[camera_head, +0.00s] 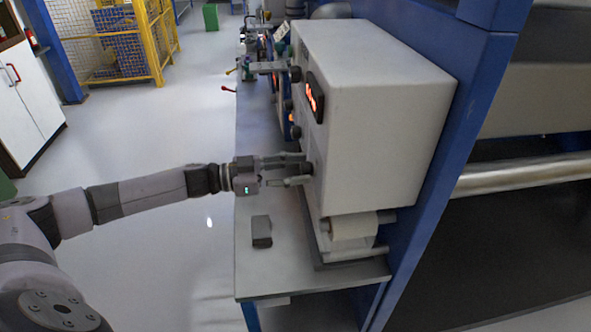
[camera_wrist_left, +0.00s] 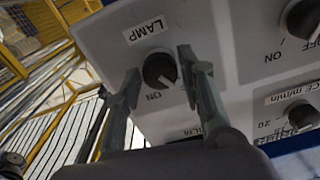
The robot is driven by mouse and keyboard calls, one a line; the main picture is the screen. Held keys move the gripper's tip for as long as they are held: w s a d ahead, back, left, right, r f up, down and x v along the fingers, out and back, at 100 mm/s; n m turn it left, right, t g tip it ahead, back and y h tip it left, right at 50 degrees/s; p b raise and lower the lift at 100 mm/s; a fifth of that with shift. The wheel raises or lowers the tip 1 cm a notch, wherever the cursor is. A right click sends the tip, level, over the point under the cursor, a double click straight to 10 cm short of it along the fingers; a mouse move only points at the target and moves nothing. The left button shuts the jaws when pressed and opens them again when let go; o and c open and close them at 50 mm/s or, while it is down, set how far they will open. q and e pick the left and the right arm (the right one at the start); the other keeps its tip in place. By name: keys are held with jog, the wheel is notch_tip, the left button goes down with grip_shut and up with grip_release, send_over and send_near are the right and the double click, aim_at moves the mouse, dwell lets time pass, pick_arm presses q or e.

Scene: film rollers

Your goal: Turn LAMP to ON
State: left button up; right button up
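The LAMP knob (camera_wrist_left: 159,70) is a round black dial on the light grey panel of the box (camera_head: 375,110). The word LAMP is above it in the left wrist view, and ON is printed just below it. A pale mark on the knob seems to point to the lower right; no OFF word shows beside it. My left gripper (camera_head: 297,170) is at the panel, and it also shows in the left wrist view (camera_wrist_left: 158,67). Its fingers are open, one on each side of the knob, with slim gaps visible; contact cannot be told. My right gripper is out of view.
Another ON/OFF knob (camera_wrist_left: 302,18) and a speed knob (camera_wrist_left: 302,114) sit to the right on the panel. A small dark block (camera_head: 261,232) lies on the grey bench (camera_head: 262,275). A white roll (camera_head: 353,228) is under the box. A blue post (camera_head: 440,190) stands behind.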

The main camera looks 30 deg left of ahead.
pick_arm(q)
jog(key=c, duration=0.7)
jog(key=shift+f+m+b, duration=0.1)
jog(key=shift+m+b, duration=4.3)
jog(key=shift+m, duration=1.5)
jog(key=o, duration=1.1)
